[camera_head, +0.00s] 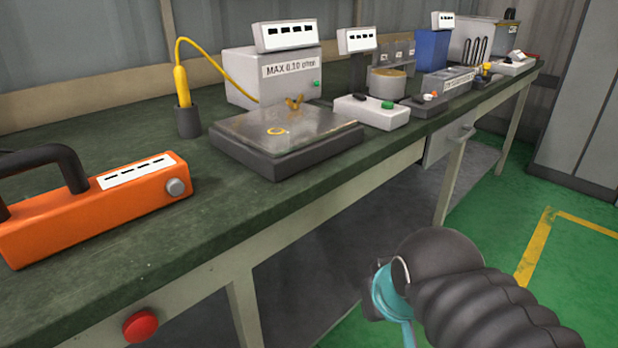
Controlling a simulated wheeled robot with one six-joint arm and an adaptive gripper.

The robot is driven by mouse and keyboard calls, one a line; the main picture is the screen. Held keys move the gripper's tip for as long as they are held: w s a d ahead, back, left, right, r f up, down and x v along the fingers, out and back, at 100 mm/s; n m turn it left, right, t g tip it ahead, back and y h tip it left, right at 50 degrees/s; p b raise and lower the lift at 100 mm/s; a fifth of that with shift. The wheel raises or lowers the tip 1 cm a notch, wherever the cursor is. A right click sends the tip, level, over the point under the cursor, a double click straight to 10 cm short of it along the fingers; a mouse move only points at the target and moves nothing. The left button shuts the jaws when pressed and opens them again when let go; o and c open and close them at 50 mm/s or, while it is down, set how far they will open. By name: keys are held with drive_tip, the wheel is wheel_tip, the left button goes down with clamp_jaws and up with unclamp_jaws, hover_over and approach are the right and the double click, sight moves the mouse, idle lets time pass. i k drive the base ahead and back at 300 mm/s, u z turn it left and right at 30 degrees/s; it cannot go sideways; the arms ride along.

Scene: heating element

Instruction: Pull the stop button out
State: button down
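A round red stop button (140,326) sits on the front face of the long workbench, at the lower left of the head view. Its red cap stands out from the pale front rail, and I cannot tell from here whether it is pressed in or out. Part of my arm, with a dark ribbed sleeve and a teal band, shows at the lower right, well to the right of the button and apart from it. My gripper's fingers do not show.
The green-topped workbench (100,262) runs from lower left to upper right. On it are an orange handheld device (85,212), a dark flat plate unit (290,160), a yellow probe in a holder (187,120) and a white box with a green button (365,112). Green floor (480,225) is clear at right.

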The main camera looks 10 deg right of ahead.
sight(142, 326)
drive_tip(key=u, duration=1.9)
drive_tip(key=k, duration=1)
drive_tip(key=z, duration=0.7)
